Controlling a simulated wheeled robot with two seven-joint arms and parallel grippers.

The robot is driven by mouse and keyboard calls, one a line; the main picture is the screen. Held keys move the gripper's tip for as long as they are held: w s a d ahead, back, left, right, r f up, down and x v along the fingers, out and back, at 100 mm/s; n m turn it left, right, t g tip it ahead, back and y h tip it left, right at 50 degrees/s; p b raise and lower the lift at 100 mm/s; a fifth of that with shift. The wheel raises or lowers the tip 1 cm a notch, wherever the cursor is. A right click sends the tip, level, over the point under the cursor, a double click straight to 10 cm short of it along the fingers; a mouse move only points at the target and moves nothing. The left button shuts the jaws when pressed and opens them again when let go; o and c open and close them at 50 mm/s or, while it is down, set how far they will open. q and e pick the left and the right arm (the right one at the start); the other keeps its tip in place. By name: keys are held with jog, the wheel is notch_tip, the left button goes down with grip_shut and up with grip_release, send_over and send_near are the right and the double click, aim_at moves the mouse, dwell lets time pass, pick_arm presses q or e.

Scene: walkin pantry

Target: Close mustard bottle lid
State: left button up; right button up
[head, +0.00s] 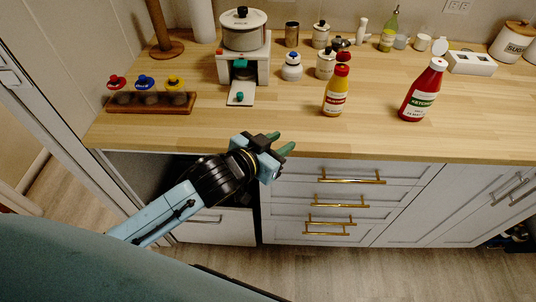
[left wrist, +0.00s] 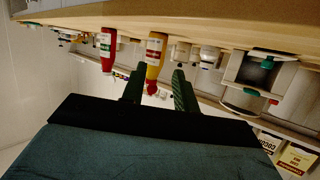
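The mustard bottle (head: 336,94) stands upright on the wooden counter, yellow with a white and red label. Its red lid (head: 342,70) is at the top, with a red part rising above it; the hinge is too small to read clearly. My left gripper (head: 281,142) is open and empty at the counter's front edge, to the left of and nearer than the bottle. In the left wrist view, which is upside down, the mustard bottle (left wrist: 156,55) shows beyond and between the green fingers (left wrist: 158,74), apart from them. My right gripper is not in view.
A red ketchup bottle (head: 422,93) stands to the right. A wooden rack (head: 150,102) with coloured-lid jars is at the left, and a white dispenser (head: 243,68) stands behind. Several jars line the back. The counter between gripper and mustard is clear. Drawers with brass handles (head: 345,179) are below.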

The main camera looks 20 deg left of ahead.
pick_arm(q)
jog(key=shift+s+a+f+n+g+y, duration=0.2)
jog(key=shift+s+a+f+g+y, duration=0.15)
jog(key=shift+s+f, duration=0.25)
jog(key=shift+s+a+f+n+g+y, duration=0.25)
jog(key=shift+s+a+f+y, duration=0.2)
jog(key=shift+s, duration=0.25)
